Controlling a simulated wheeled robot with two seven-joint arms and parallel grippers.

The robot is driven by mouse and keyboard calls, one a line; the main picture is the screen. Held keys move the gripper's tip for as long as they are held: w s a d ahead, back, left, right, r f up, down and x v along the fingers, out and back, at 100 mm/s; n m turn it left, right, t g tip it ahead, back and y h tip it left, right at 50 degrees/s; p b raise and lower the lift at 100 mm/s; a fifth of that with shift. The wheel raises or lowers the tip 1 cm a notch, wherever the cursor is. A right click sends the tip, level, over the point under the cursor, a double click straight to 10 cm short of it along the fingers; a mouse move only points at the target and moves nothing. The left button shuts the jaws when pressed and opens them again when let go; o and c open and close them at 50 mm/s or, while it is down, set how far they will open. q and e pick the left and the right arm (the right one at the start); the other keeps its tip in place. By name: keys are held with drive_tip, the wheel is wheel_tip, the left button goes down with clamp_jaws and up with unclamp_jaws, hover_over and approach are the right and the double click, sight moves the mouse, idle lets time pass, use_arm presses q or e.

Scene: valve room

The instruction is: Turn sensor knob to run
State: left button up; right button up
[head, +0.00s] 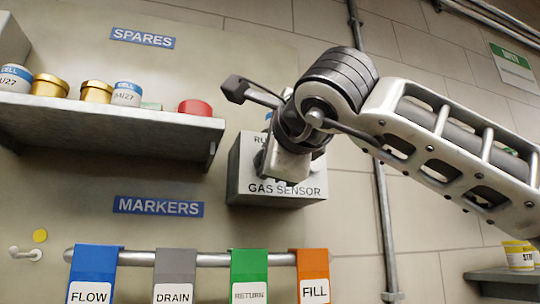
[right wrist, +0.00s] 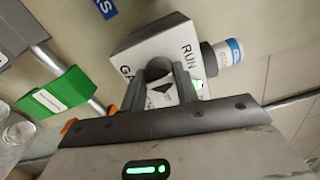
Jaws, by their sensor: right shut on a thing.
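The gas sensor (head: 240,188) is a pale box on the wall panel, lettered GAS SENSOR along its lower front. It also shows in the right wrist view (right wrist: 137,52), with RUN printed on its face near the top. My right gripper (head: 285,172) is in front of the box and covers most of its face in the head view. In the right wrist view its dark fingers (right wrist: 170,88) are closed at the sensor's face on the knob, which they largely hide. I cannot read the knob's pointing direction. My left gripper is in neither view.
A shelf (head: 100,122) holds gold cans, white cell canisters and a red item (head: 195,107). A rail below carries blue, grey, green (head: 249,265) and orange tags. A cell canister (right wrist: 229,52) sits at the sensor's side. A vertical pipe (head: 384,220) runs right of the sensor.

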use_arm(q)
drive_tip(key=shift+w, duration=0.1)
use_arm(e)
drive_tip(key=o, duration=1)
drive_tip(key=shift+c, duration=0.2)
use_arm(q)
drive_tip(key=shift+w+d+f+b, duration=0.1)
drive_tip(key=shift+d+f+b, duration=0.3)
drive_tip(key=shift+b, duration=0.9)
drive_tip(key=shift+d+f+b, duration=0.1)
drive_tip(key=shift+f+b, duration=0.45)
drive_tip(key=shift+b, duration=0.7)
use_arm(e)
drive_tip(key=v, duration=1.6)
